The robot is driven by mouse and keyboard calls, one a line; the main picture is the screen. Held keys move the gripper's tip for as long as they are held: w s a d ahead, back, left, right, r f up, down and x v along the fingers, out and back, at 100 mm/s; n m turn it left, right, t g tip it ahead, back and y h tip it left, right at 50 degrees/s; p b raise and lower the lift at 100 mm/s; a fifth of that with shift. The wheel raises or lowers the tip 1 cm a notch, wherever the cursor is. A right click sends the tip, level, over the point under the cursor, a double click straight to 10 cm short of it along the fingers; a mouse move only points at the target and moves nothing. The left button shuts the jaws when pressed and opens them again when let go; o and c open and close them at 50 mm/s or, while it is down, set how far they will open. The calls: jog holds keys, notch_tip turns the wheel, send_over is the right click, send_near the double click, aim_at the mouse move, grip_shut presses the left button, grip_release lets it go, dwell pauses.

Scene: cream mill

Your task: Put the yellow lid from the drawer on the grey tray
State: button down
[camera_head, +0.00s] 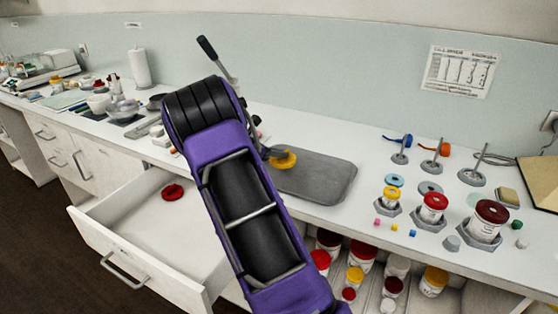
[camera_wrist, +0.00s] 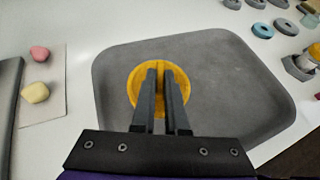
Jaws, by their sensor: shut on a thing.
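The yellow lid (camera_head: 283,160) is at the left part of the grey tray (camera_head: 326,181) on the counter. In the wrist view the yellow lid (camera_wrist: 137,88) shows over the tray (camera_wrist: 225,65), between and beyond my fingers. My gripper (camera_wrist: 162,72) is shut on the lid. I cannot tell whether the lid touches the tray. In the head view my arm covers most of my gripper (camera_head: 266,152). The drawer (camera_head: 150,225) stands open below the counter, with a red lid (camera_head: 172,191) inside.
Jars with red lids (camera_head: 433,206) and metal stands (camera_head: 473,177) stand right of the tray. Small coloured pieces (camera_head: 394,227) lie near the counter's front edge. In the wrist view a board (camera_wrist: 48,95) with pink and yellow lumps lies left of the tray. The tray's right part is bare.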

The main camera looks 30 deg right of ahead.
jog(key=shift+f, duration=1.1)
jog(key=shift+f, duration=0.1)
jog(key=shift+f, duration=0.15)
jog(key=c, duration=0.9)
grip_release()
jog(key=shift+c, duration=0.2)
jog(key=shift+r, duration=0.35)
jog(key=v, duration=1.2)
jog(key=shift+w+f, duration=0.1)
jog(key=shift+f, duration=0.05)
